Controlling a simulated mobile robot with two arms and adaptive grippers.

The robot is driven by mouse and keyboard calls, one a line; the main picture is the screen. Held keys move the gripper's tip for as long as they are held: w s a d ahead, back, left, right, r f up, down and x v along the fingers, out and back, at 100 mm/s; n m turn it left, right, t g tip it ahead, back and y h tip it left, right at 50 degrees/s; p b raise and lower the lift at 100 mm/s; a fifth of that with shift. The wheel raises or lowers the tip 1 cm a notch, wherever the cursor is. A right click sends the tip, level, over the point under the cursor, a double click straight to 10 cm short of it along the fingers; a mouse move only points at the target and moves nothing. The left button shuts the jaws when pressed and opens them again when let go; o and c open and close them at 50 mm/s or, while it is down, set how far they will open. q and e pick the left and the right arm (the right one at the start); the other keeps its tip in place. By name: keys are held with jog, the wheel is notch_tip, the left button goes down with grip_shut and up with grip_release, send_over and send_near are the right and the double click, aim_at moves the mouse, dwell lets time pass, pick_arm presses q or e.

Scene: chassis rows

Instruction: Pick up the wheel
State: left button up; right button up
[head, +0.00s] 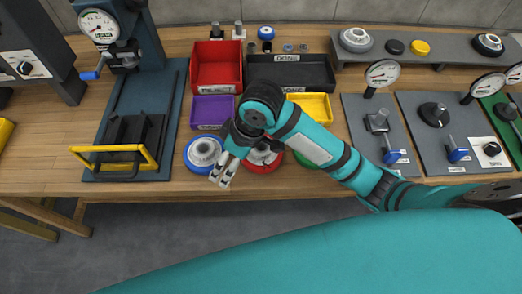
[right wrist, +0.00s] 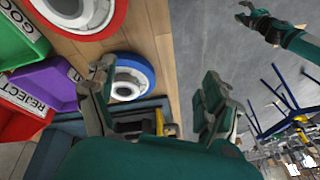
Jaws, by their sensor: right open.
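Several wheels stand in a row at the table's front. A blue-rimmed wheel (head: 203,151) with a grey hub lies at the left, and a red-rimmed wheel (head: 267,166) lies right of it, partly hidden by my right arm. My right gripper (head: 221,174) is open and empty, at the near right edge of the blue-rimmed wheel. The red-rimmed wheel (right wrist: 112,22) is farther up. A teal gripper (right wrist: 257,20), seemingly my left, shows at the upper right, its opening unclear.
A red bin (head: 217,65), a purple bin (head: 212,111), a yellow bin (head: 316,105) and a dark tray (head: 292,72) stand behind the wheels. A press with a yellow guard (head: 115,158) is at the left. Gauge plates (head: 382,145) fill the right. A shelf (head: 430,54) is behind.

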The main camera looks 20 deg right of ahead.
jog(key=w+d+r+n+g+h, duration=0.1)
jog(key=w+d+r+g+h, duration=0.1)
jog(key=w+d+r+h, duration=0.55)
jog(key=y+p, duration=0.1)
jog(key=y, duration=0.2)
send_over(261, 144)
jog(key=s, duration=0.1)
notch_tip(261, 144, down, 8)
jog(key=shift+s+a+f+p, duration=0.15)
jog(key=shift+f+p, duration=0.2)
jog(key=shift+f, duration=1.05)
jog(key=shift+s+a+f+p, duration=0.15)
jog(key=shift+f+p, duration=0.2)
jog(key=shift+f, duration=1)
jog(key=c, duration=1.6)
jog(key=shift+r, duration=0.1)
jog(key=shift+c, duration=0.2)
